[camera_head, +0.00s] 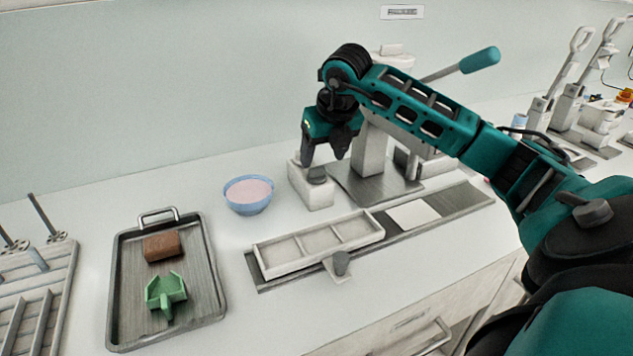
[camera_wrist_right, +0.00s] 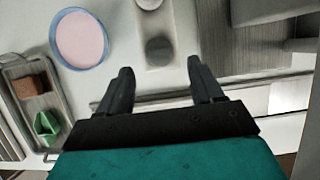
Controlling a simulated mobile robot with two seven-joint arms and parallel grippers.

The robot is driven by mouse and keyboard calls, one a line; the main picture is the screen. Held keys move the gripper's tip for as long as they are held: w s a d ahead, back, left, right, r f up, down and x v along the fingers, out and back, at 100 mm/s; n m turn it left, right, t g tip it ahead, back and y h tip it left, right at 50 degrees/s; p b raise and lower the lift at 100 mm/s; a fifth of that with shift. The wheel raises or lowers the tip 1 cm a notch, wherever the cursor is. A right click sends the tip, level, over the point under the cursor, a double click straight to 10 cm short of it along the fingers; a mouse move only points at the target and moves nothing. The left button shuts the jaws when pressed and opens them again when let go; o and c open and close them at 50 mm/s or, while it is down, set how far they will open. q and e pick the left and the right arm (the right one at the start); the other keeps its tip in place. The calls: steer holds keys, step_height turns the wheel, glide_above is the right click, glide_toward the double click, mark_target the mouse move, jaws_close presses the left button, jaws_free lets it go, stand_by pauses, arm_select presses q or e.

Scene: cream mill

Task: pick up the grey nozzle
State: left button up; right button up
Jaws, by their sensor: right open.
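The grey nozzle (camera_head: 316,175) is a short, dark grey round piece standing on a white block (camera_head: 313,196) beside the press stand. In the right wrist view the nozzle (camera_wrist_right: 158,50) shows as a dark disc on the white block, ahead of and between my fingertips. My right gripper (camera_head: 323,160) points down over the block, its fingers apart and close to the nozzle. In the right wrist view the gripper (camera_wrist_right: 159,66) is open, with nothing between its fingers. Whether a finger touches the nozzle is unclear. My left gripper is out of view.
A blue bowl with pink cream (camera_head: 248,194) stands left of the block. A white compartment tray (camera_head: 270,262) lies on a grey rail in front. A metal tray (camera_head: 205,285) holds a brown block and a green piece. The press stand (camera_head: 372,150) rises close behind my gripper.

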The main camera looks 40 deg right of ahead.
mark_target(317, 168)
steer(key=x, duration=0.4)
steer(key=shift+w+f, duration=0.15)
steer(key=shift+w, duration=0.1)
steer(key=shift+c, duration=0.2)
jaws_close()
